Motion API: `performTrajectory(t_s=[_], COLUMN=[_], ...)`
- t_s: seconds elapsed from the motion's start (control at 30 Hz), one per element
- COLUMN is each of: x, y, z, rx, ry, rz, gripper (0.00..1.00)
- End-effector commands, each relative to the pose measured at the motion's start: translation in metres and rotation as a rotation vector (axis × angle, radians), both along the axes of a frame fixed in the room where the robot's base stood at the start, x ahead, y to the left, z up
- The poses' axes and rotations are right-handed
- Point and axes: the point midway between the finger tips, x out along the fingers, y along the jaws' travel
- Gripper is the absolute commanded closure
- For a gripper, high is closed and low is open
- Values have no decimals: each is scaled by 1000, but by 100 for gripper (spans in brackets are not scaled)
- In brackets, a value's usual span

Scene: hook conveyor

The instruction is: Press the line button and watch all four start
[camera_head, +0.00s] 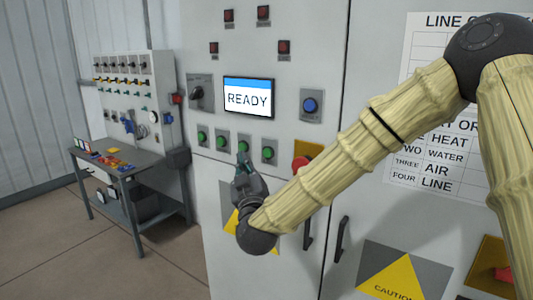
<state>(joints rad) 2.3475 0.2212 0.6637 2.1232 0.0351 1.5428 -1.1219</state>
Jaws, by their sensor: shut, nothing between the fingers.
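A row of green buttons sits on the grey cabinet front below the screen: the first (202,138), the second (222,142), the third (243,147) and the fourth (268,153). My gripper (242,160) is shut and empty, its tips just below or at the third button; I cannot tell whether they touch it. The screen (248,98) reads READY. Red lamps (263,13) above it look dark. A wall chart (437,155) lists HEAT, WATER, THREE AIR and FOUR LINE; my arm covers part of it.
A blue button (310,105) and a rotary switch (197,92) flank the screen. A workbench (130,170) stands at left; floor between is clear.

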Motion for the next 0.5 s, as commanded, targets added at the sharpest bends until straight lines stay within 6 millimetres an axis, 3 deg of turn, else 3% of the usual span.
performTrajectory(t_s=[0.5], x=[45], y=[-32], z=[-1], rx=[-1], ry=[-1], rz=[-1], gripper=[100])
